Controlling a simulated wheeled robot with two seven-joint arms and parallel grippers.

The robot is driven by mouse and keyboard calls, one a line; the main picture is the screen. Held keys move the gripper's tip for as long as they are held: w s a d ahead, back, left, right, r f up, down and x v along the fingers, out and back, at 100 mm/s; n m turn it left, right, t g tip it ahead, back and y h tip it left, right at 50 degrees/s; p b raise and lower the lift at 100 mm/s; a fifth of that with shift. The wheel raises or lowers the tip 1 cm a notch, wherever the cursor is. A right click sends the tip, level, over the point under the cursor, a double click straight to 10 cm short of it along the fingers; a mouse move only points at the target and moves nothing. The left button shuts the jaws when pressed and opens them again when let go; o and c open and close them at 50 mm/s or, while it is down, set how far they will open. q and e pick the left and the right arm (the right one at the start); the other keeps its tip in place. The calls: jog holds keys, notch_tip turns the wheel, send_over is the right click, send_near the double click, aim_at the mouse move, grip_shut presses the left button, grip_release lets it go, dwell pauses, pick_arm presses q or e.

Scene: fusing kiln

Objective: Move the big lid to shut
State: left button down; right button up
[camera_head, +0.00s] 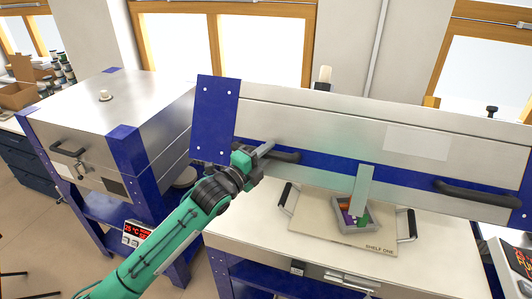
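The big lid (330,118) is a wide silver panel with a blue band and blue end plates. It stands raised and tilted above the kiln bed (260,232), so the bed is open to view. The lid has a dark left handle (286,157) and a dark right handle (478,193). My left gripper (262,156) is at the left end of the left handle, close against the lid. Its fingers overlap the handle, and I cannot tell whether they close on it. My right gripper is out of view.
On the bed lies a board (310,222) marked "SHELF ONE" with metal side handles. It carries a grey mould (352,226) with coloured pieces. A pale green strip (361,190) stands before the lid. A second, closed kiln (110,105) stands left; a red display (520,260) is right.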

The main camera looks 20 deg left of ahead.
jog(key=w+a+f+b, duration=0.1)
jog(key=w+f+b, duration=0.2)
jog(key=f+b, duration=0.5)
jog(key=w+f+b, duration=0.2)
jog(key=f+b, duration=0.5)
jog(key=b, duration=0.3)
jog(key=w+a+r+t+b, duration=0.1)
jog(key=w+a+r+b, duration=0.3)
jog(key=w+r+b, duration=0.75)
pick_arm(q)
jog(key=s+f+m+t+h, duration=0.1)
jog(key=s+f, duration=0.3)
jog(key=f, duration=1.3)
jog(key=s+f+m+t+h, duration=0.1)
jog(key=s+f, duration=0.3)
jog(key=f, duration=1.3)
jog(key=shift+s+f+t+b, duration=0.2)
jog(key=shift+t+b, duration=0.15)
jog(key=shift+t, duration=0.25)
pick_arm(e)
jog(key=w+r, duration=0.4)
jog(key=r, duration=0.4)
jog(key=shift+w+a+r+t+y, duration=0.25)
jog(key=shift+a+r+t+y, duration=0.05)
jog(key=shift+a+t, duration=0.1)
pick_arm(q)
jog(key=c, duration=1.2)
grip_release()
jog(key=shift+a, duration=0.1)
jog(key=shift+r, duration=0.1)
